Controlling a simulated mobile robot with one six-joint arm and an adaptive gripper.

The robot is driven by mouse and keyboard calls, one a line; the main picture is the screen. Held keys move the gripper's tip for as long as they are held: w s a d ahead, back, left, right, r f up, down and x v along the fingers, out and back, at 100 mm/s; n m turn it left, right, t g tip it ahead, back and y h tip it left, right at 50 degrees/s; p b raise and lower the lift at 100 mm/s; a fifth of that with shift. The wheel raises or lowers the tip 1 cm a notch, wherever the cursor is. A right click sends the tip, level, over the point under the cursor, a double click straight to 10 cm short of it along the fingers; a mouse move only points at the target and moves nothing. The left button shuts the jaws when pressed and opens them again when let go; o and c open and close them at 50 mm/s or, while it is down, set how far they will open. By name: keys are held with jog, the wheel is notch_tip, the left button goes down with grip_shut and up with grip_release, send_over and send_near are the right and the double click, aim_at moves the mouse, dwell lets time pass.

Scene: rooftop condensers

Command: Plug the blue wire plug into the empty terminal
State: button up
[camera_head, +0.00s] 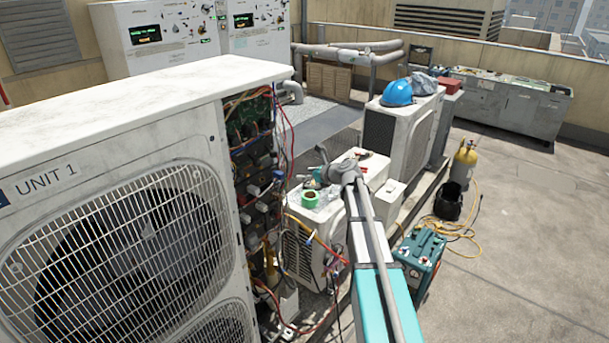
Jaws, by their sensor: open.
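The open electrical compartment (262,190) of the white condenser marked UNIT 1 (150,75) holds a green circuit board (250,118) and a column of dark terminal blocks with many coloured wires. Small blue spots show among the wires, one near the compartment's right side (279,175). I cannot tell which is the blue wire plug, and the empty terminal is too small to make out. My arm reaches up from the bottom right. My gripper (318,170) is at its far end, right of the compartment and apart from it. It is open, small in view, with nothing visibly held.
A smaller white unit (345,215) stands behind my arm, with a green tape roll (310,198) on top. A teal case (419,252), black bucket (448,203) and yellow cylinder (463,163) stand right. The right floor is mostly clear.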

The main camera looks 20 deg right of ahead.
aim_at(282, 174)
jog(key=b+x, duration=0.5)
jog(key=x, duration=0.8)
jog(key=shift+w+a+f, duration=0.2)
jog(key=shift+w, duration=0.1)
grip_shut()
dwell(0.6)
